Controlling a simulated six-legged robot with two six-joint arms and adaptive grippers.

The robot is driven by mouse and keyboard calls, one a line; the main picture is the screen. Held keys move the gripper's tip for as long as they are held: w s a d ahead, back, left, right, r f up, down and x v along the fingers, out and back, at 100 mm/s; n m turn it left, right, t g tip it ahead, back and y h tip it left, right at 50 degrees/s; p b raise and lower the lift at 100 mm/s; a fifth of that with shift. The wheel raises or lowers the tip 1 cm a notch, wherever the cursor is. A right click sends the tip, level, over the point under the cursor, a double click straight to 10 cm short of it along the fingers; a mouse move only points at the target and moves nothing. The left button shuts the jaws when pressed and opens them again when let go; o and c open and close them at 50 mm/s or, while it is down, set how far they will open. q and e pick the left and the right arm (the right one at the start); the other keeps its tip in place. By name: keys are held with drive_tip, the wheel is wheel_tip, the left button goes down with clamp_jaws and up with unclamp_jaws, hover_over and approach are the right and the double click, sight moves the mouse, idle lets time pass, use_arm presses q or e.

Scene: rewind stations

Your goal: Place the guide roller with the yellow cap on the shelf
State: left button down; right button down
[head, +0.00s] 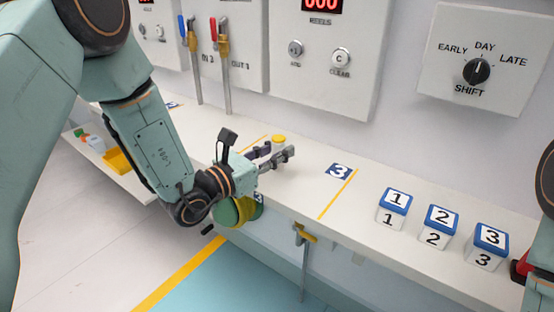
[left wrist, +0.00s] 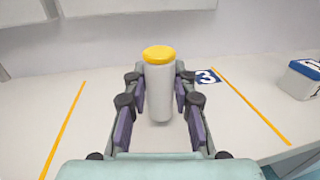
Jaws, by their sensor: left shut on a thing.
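The guide roller with the yellow cap (left wrist: 159,88) is a pale upright cylinder in the middle of the left wrist view. Its yellow cap shows in the head view (head: 279,138), and its body is mostly hidden there by the fingers. My left gripper (head: 280,153) is shut on the roller, with one finger on each side of it, also in the left wrist view (left wrist: 172,108). The roller is over the white shelf (head: 300,196); I cannot tell if its base touches the surface. My right gripper is not in view.
A number 3 label (head: 339,171) and yellow lines mark the shelf. Blue-topped blocks numbered 1 (head: 391,218), 2 (head: 434,239) and 3 (head: 483,258) stand to the right. A wall panel (head: 325,85) rises behind. A green and yellow round thing (head: 237,211) is below my wrist.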

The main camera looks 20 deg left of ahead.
use_arm(q)
drive_tip(key=shift+f, duration=0.75)
drive_tip(key=shift+w+d, duration=0.15)
drive_tip(key=shift+d, duration=0.1)
drive_tip(key=shift+a, duration=0.15)
drive_tip(key=c, duration=1.5)
unclamp_jaws()
drive_tip(key=shift+f, duration=0.1)
drive_tip(key=shift+c, duration=0.2)
drive_tip(key=o, duration=0.4)
drive_tip(key=shift+o, duration=0.2)
